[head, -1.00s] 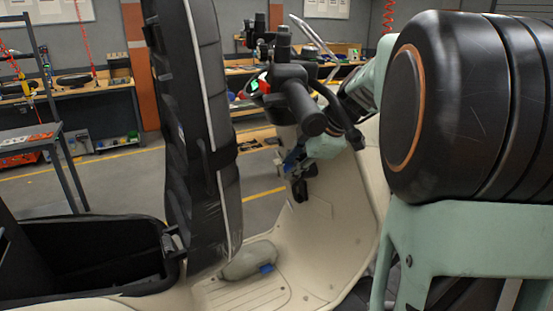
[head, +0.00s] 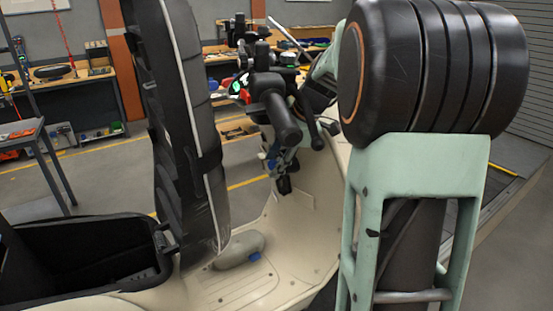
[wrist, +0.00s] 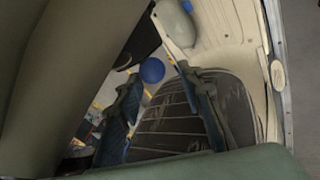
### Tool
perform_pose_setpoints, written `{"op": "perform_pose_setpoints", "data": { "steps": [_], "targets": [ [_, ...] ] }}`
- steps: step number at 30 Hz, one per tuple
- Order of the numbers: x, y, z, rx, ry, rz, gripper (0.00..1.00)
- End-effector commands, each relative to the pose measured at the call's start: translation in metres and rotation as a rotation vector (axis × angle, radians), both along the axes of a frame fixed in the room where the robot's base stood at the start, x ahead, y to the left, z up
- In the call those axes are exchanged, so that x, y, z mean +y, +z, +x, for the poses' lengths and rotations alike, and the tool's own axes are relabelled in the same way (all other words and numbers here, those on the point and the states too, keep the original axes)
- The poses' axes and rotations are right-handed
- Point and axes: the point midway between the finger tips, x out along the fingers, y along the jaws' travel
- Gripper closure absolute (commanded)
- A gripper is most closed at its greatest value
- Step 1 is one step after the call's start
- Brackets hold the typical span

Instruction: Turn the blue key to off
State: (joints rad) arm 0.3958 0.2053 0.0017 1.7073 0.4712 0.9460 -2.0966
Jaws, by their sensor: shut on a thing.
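The blue key (wrist: 152,70) shows in the wrist view as a round blue head between my fingertips. My gripper (wrist: 157,77) is shut on it, one dark finger on each side. In the head view my gripper (head: 281,170) is low beside the scooter's steering column, under the handlebar grip (head: 282,124). The key itself cannot be made out in the head view. The lock, its markings and how far the key is turned are hidden.
A tall black padded seat (head: 182,130) stands raised left of the handlebar, over an open black storage bin (head: 85,262). A grey rounded object (head: 238,248) with a blue end lies on the cream footboard (head: 270,285). Workbenches stand behind.

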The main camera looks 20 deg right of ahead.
Motion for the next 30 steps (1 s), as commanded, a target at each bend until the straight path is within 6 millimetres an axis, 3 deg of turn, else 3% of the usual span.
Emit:
{"op": "perform_pose_setpoints", "data": {
  "steps": [2, 3, 9, 20, 23, 30],
  "targets": [
    [0.001, 0.003, 0.007, -0.015, 0.008, -0.009, 0.84],
    [0.001, 0.003, 0.006, -0.015, 0.008, -0.009, 0.65],
    [0.001, 0.000, 0.005, -0.010, 0.005, -0.005, 0.46],
    [0.000, 0.001, -0.001, 0.000, 0.003, 0.000, 0.46],
    [-0.003, 0.013, -0.007, -0.002, 0.001, -0.001, 0.46],
    [-0.015, 0.065, -0.030, -0.022, 0.000, -0.008, 0.46]
  ]
}}
